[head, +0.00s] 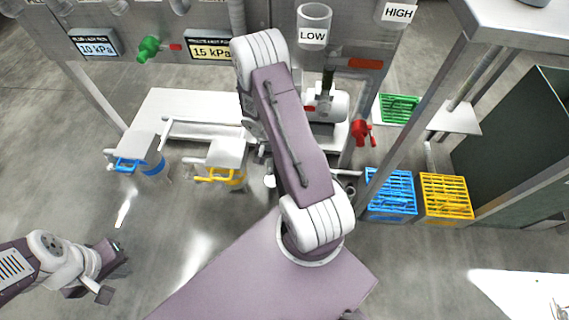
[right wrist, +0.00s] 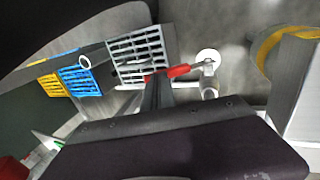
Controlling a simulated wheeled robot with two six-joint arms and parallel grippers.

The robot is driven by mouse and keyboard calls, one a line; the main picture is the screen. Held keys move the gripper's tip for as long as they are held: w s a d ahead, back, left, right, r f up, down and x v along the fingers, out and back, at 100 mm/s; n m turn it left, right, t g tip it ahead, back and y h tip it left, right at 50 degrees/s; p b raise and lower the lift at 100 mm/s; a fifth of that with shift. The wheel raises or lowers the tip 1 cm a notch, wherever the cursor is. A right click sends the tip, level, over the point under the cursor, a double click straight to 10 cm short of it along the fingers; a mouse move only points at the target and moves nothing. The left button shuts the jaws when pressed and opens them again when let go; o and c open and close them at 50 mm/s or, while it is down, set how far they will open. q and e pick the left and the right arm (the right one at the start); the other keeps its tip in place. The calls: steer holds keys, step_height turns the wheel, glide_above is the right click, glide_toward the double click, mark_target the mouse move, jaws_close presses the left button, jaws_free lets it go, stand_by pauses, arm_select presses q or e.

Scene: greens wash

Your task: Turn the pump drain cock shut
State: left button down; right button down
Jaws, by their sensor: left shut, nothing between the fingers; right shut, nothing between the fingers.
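In the right wrist view, a cock with a red lever handle (right wrist: 180,71) sits on a small metal pipe fitting (right wrist: 208,68) near the floor. The lever lies nearly level in the picture and points left from the fitting. My right gripper (right wrist: 152,86) is shut and empty, with its tips at the lever's free end; I cannot tell whether they touch. In the head view my right arm hides the lever and most of the right gripper. My left gripper (head: 113,260) is shut and empty over open floor at the lower left.
A red valve (head: 362,132) stands right of my arm. A green valve (head: 149,48) is on the panel. Blue (head: 391,192), yellow (head: 446,196) and green (head: 398,108) crates stand at the right. Blue-handled (head: 137,148) and yellow-handled (head: 225,155) units stand left of my arm.

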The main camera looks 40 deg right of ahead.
steer(key=shift+r, duration=0.1)
steer(key=p+v, duration=0.4)
steer(key=v, duration=0.2)
steer(key=w+a+f+p, duration=0.1)
steer(key=w+a+p, duration=0.2)
steer(key=w+a, duration=0.4)
steer(key=shift+w+a, duration=0.4)
steer(key=shift+w, duration=0.55)
